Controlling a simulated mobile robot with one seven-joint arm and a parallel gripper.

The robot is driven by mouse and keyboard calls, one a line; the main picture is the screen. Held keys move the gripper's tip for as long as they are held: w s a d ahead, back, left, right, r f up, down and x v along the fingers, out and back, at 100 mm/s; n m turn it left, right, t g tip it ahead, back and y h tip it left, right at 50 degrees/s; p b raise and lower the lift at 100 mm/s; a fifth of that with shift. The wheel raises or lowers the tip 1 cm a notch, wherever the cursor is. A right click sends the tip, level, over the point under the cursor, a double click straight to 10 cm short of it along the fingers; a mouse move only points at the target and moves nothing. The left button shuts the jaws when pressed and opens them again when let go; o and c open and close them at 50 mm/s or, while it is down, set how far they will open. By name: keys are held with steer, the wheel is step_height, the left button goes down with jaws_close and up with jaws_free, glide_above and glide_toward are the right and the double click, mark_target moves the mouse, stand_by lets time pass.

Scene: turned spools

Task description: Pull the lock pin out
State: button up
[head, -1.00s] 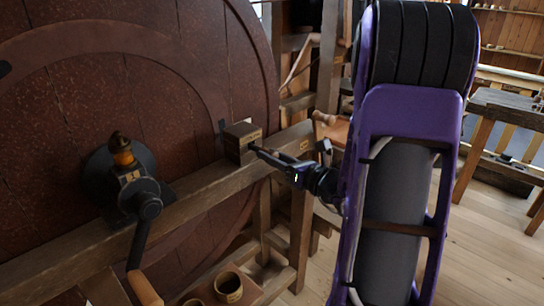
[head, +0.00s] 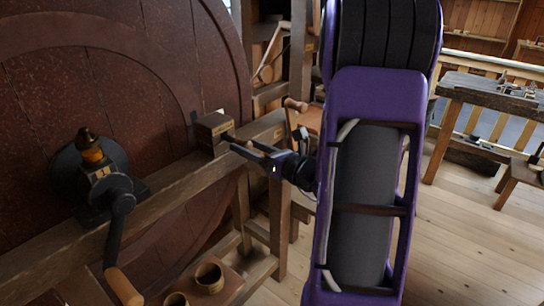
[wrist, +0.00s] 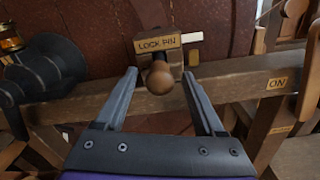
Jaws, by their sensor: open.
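The lock pin's round wooden knob (wrist: 160,80) sticks out toward me from a small wooden block (wrist: 181,56) with a "LOCK PIN" label. In the head view, the block (head: 211,130) sits on the long beam in front of the big wheel. My gripper (wrist: 159,74) is open, with one finger on each side of the knob. Gaps show between the knob and both fingers in the wrist view. In the head view, my gripper (head: 236,145) is close in front of the block, and the knob cannot be made out there.
A wooden beam (head: 165,182) runs across the large reddish-brown wheel (head: 55,75). A crank with a wooden handle (head: 123,287) is at left. Small cups (head: 209,277) stand on a low shelf. An "ON" label (wrist: 277,83) is on the beam at right.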

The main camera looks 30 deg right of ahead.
steer(key=v, duration=1.7)
steer(key=shift+w, duration=0.1)
